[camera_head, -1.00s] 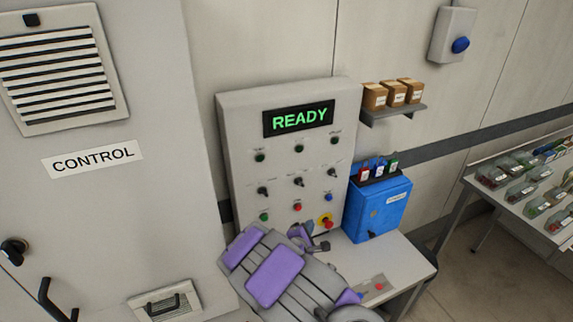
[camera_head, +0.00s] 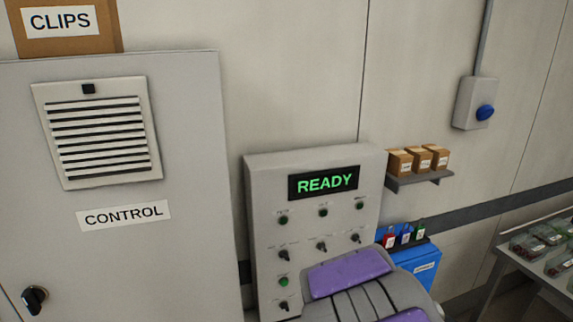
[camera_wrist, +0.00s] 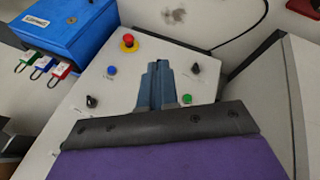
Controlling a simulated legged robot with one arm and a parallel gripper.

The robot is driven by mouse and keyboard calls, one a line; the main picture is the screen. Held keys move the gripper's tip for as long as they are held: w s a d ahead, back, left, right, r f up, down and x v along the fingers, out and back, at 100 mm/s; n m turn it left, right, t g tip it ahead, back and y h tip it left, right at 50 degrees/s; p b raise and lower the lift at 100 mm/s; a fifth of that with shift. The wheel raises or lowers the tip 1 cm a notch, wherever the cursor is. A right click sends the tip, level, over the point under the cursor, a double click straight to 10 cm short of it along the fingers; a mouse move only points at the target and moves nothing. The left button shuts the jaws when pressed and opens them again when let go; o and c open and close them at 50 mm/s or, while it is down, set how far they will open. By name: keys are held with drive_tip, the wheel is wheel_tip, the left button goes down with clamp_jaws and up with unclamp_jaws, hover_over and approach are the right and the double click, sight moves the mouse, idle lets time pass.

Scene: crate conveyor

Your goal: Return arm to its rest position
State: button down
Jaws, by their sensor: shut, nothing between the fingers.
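My arm with its purple covers (camera_head: 349,272) shows at the bottom of the head view, in front of the lower right of the control panel (camera_head: 262,185). My gripper is hidden there behind the arm. In the wrist view my gripper (camera_wrist: 158,66) is shut and empty, its blue-grey fingers side by side over the panel face. The red emergency button (camera_wrist: 129,41), a blue button (camera_wrist: 112,70) and a green button (camera_wrist: 187,99) show around the fingers. The panel display (camera_head: 325,183) reads READY in green.
A blue box (camera_head: 420,262) with padlocks hangs right of the panel, partly behind my arm. The CONTROL cabinet (camera_head: 190,270) stands at left. A shelf (camera_head: 420,180) with small cartons and a table (camera_head: 515,258) with clear packages are at right.

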drive_tip(key=s+r+m+g, duration=0.2)
drive_tip(key=s+r, duration=0.1)
drive_tip(key=s, duration=0.8)
drive_tip(key=s+r+m+g+y, duration=0.1)
drive_tip(key=s+r+m+g, duration=0.2)
drive_tip(key=s, duration=0.9)
drive_tip(key=s+r+m+g, duration=0.2)
drive_tip(key=s+r, duration=0.1)
drive_tip(key=s, duration=0.8)
drive_tip(key=shift+s+d+m+g+y, duration=0.15)
drive_tip(key=shift+s+m+g+y, duration=0.15)
drive_tip(key=shift+s, duration=0.1)
